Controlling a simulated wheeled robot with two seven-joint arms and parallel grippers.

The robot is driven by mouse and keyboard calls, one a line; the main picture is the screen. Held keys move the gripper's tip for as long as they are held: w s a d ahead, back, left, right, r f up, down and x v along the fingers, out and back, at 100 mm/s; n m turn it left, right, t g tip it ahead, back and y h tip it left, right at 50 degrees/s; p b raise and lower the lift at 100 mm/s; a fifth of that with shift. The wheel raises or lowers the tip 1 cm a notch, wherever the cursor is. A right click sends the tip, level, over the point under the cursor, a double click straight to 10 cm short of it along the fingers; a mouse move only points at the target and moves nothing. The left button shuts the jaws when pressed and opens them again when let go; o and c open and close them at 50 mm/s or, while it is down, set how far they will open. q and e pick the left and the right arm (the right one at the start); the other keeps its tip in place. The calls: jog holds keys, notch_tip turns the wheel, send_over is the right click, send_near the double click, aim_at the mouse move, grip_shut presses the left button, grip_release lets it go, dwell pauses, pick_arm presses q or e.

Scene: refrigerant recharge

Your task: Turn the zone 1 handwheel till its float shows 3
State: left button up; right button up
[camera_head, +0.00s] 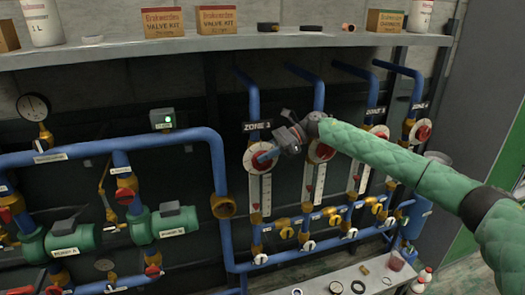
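The zone 1 handwheel (257,161) is a red and white round wheel at the top of the leftmost gauge, under a dark zone label (262,127). Its gauge (260,190) is a pale upright strip. A small red mark, perhaps the float, shows low on it, but the scale is too small to read. My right gripper (270,152) comes from the right, and its tip is at the handwheel's face, covering part of it. I cannot tell whether it touches the wheel or how its fingers stand. My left gripper is not in view.
Another red handwheel (322,150) is right beside my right wrist, with more wheels further right. Blue pipes (220,165) and brass valves surround the gauges. A shelf (230,45) with boxes and bottles runs above. A lower ledge (345,275) holds small loose parts.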

jog(key=shift+a, duration=0.25)
jog(key=shift+a+f, duration=0.1)
jog(key=shift+f, duration=0.1)
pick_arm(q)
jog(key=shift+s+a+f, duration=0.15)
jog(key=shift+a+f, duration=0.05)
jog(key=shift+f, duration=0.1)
pick_arm(e)
grip_shut()
